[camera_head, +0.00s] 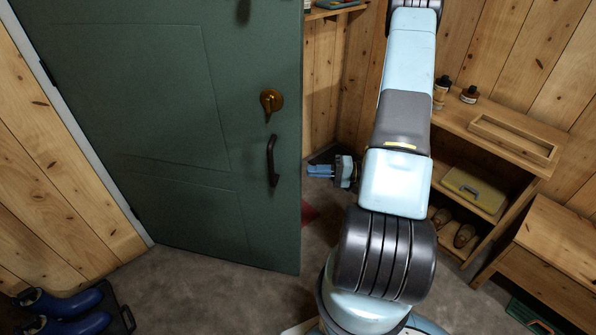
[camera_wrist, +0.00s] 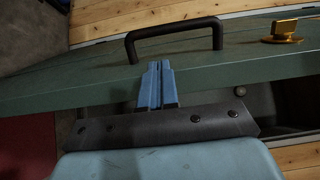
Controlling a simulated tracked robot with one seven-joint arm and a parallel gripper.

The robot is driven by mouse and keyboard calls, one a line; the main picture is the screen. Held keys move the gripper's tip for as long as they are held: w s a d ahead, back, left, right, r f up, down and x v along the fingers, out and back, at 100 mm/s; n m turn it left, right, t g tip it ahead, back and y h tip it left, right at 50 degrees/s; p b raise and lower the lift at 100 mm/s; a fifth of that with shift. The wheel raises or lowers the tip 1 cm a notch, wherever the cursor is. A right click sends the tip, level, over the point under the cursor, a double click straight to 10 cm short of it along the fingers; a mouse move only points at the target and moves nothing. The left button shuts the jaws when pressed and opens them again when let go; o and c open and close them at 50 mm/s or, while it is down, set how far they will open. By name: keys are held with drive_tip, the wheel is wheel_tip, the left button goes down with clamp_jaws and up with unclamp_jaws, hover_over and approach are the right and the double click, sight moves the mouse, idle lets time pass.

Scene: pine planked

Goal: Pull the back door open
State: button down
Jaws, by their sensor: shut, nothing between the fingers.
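The green door (camera_head: 215,150) stands swung out from the wall, hinged at its left side, with its free edge towards my arm. Its dark bar handle (camera_head: 272,162) is upright near that edge, below a brass lock knob (camera_head: 270,104). My gripper (camera_head: 312,171) is just right of the free edge, its blue fingers together and empty, pointing left. In the wrist view the shut fingers (camera_wrist: 156,72) overlap the door edge (camera_wrist: 215,82), with the handle (camera_wrist: 130,45) beyond them. They are not around the handle. Whether they touch the door I cannot tell.
Blue boots (camera_head: 62,312) lie on a dark tray at bottom left. The grey floor (camera_head: 205,290) before the door is clear.

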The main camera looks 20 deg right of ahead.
sight(285, 171)
drive_tip(key=x, duration=0.9)
drive_tip(key=shift+w+a, duration=0.1)
drive_tip(key=shift+a, duration=0.1)
